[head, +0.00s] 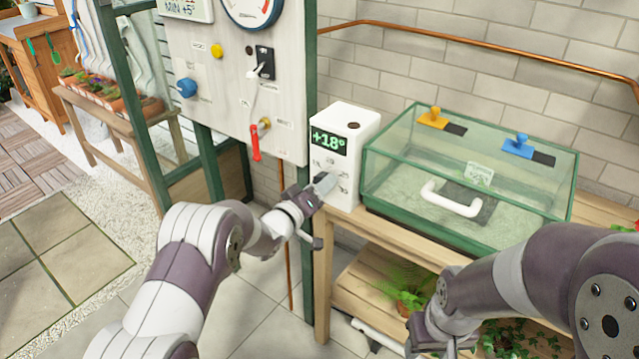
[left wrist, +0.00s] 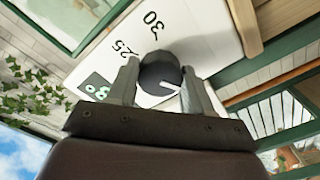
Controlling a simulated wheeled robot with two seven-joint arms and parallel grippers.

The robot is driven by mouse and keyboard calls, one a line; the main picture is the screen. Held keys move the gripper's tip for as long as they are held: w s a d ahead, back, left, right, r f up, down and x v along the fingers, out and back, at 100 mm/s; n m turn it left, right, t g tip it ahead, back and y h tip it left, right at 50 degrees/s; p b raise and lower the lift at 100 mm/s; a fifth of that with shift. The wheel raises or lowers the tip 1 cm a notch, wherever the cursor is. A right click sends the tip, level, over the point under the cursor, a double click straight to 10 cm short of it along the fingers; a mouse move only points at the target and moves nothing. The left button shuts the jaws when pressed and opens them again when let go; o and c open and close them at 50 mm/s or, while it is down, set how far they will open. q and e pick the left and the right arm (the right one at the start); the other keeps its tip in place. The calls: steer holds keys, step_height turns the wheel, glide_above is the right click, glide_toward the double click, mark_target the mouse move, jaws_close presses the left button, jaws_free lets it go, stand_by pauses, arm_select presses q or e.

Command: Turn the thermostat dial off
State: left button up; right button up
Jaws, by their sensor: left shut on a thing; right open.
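The thermostat (head: 349,125) is a white box on the wooden bench, with a green display reading +18°. Its dial is mostly hidden behind my left gripper in the head view. In the left wrist view the dial (left wrist: 158,72) is a dark round knob with a white pointer mark, and the numbers 25 and 30 show on the face beside it. My left gripper (head: 318,187) is shut on the dial, with one finger on each side of it. My right gripper is low at the bottom of the head view, its fingertips not clearly seen.
A glass case (head: 470,170) with a white handle stands right of the thermostat on the bench. A panel (head: 225,95) with a blue knob, a switch and a red-handled valve (head: 256,140) is at the left. Potted plants (head: 411,298) sit on the lower shelf.

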arm_select(q)
steer(key=shift+f+n, duration=0.1)
steer(key=shift+n, duration=0.3)
steer(key=o, duration=1)
steer(key=shift+o, duration=0.2)
steer(key=v, duration=1.2)
steer(key=shift+s+a, duration=0.2)
steer(key=shift+s, duration=0.1)
